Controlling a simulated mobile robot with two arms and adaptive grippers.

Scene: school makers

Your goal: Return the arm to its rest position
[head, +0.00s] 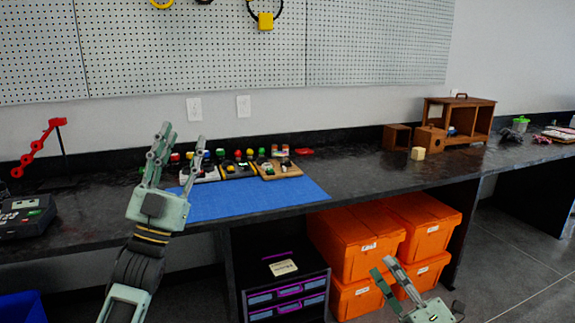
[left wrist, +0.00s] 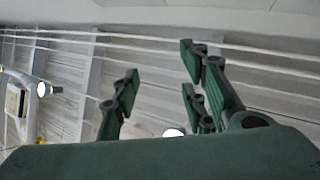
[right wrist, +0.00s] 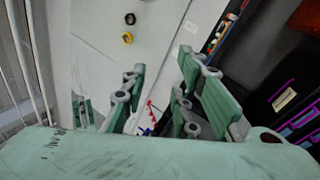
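My left gripper (head: 181,140) stands upright in front of the workbench (head: 345,185) in the head view, fingers pointing up near the left end of the blue mat (head: 255,199). Its fingers are spread and empty. The left wrist view shows the same spread fingers (left wrist: 163,65) against the ceiling. My right gripper (head: 383,267) is low at the bottom of the head view, in front of the orange bins (head: 345,235). Its fingers are apart with nothing between them, as the right wrist view also shows (right wrist: 160,62). Most of the right arm is out of view.
Small coloured parts on boards (head: 282,169) line the back of the mat. A red jointed arm model (head: 38,148) and a dark device (head: 25,216) stand at the left. Wooden boxes (head: 484,125) stand at the right. A drawer unit (head: 288,294) is under the bench.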

